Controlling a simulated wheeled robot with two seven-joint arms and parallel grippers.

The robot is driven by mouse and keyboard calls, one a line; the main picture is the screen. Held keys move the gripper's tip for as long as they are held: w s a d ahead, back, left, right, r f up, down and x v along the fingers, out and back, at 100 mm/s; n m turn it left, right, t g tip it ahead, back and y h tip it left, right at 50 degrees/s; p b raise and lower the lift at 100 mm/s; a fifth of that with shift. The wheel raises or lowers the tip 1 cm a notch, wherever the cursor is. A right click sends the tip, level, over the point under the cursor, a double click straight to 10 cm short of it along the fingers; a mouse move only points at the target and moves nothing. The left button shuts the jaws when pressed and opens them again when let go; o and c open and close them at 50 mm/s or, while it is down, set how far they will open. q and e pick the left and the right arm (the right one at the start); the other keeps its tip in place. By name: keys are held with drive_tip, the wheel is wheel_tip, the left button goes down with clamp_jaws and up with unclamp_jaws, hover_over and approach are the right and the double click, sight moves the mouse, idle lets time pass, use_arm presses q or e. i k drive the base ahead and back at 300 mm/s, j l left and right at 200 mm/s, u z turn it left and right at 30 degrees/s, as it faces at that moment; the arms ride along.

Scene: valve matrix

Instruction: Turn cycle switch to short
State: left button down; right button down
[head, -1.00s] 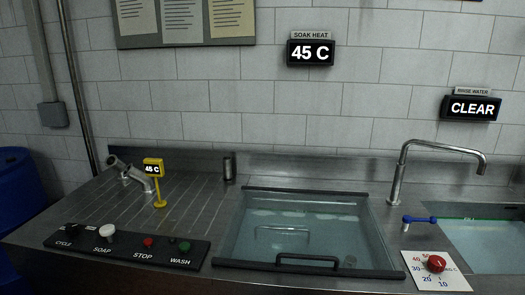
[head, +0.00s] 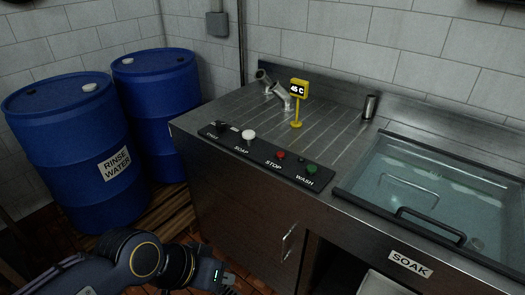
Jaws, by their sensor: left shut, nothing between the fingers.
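The cycle switch (head: 220,125) is a small dark knob at the left end of the black control panel (head: 262,158) on the steel counter. Its label is too small to read clearly, and I cannot tell its setting. My left gripper (head: 228,286) is low at the bottom edge, in front of the cabinet and below the counter, well apart from the switch. It is shut and empty, and its tips are partly cut off by the frame. My right gripper is out of view.
On the panel sit a white SOAP knob (head: 249,136), a red STOP button (head: 281,155) and a green WASH button (head: 311,169). A yellow 45 C sign (head: 298,90) stands behind. Blue barrels (head: 75,140) stand left of the counter. The soak basin (head: 420,185) is at right.

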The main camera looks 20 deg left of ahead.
sight(221, 126)
drive_tip(key=u, duration=0.45)
drive_tip(key=i+j+u, duration=0.55)
drive_tip(key=i+u, duration=0.25)
drive_tip(key=i, duration=0.15)
drive_tip(key=i+j, duration=0.15)
drive_tip(key=i, duration=0.5)
